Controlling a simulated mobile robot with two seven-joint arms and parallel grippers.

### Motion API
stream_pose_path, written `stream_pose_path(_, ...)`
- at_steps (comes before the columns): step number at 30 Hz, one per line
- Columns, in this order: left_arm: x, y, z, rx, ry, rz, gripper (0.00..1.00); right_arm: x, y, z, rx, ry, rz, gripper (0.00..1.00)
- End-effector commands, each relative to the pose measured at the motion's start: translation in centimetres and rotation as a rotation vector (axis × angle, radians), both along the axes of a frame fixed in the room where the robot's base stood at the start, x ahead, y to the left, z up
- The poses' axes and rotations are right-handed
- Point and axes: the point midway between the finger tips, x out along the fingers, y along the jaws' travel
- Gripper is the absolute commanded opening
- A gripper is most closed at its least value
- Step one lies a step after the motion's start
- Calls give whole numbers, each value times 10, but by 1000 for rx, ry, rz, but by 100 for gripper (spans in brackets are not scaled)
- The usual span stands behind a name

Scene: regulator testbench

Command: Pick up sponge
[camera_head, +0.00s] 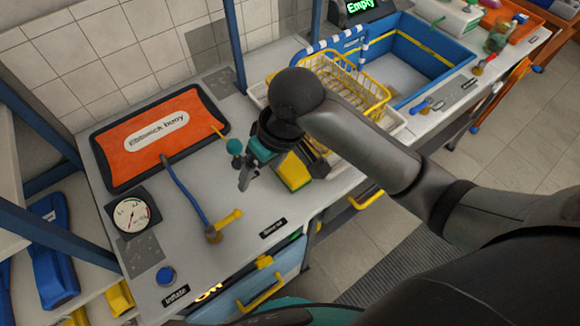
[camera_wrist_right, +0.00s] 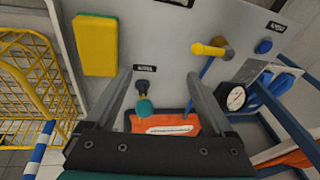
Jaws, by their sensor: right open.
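The sponge is a yellow block with a green side. In the head view the sponge (camera_head: 294,174) lies on the grey bench near its front edge, partly covered by my right gripper (camera_head: 280,150), which is above it. In the right wrist view the sponge (camera_wrist_right: 95,48) is at the upper left, outside the left finger. My right gripper (camera_wrist_right: 158,82) is open, with nothing held between its fingers. My left gripper is not in view.
A teal-tipped lever (camera_wrist_right: 144,104) shows between the fingers in the wrist view. A yellow wire basket (camera_head: 345,85) is beside the gripper. An orange panel (camera_head: 160,140), a yellow-handled valve (camera_head: 222,226) and a gauge (camera_head: 131,215) are to the left.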

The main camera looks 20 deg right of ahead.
Motion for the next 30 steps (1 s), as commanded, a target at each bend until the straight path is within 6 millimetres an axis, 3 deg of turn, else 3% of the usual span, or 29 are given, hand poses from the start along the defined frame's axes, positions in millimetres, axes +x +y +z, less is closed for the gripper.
stream_pose_path(9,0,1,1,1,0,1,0,35,-39,42,-176,92,-41,88)
stream_pose_path(17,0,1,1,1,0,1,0,46,-63,64,-255,136,-100,88)
stream_pose_path(22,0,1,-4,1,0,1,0,46,-66,49,-264,147,-109,88)
stream_pose_path(30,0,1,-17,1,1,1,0,46,-66,-9,-262,145,-108,88)
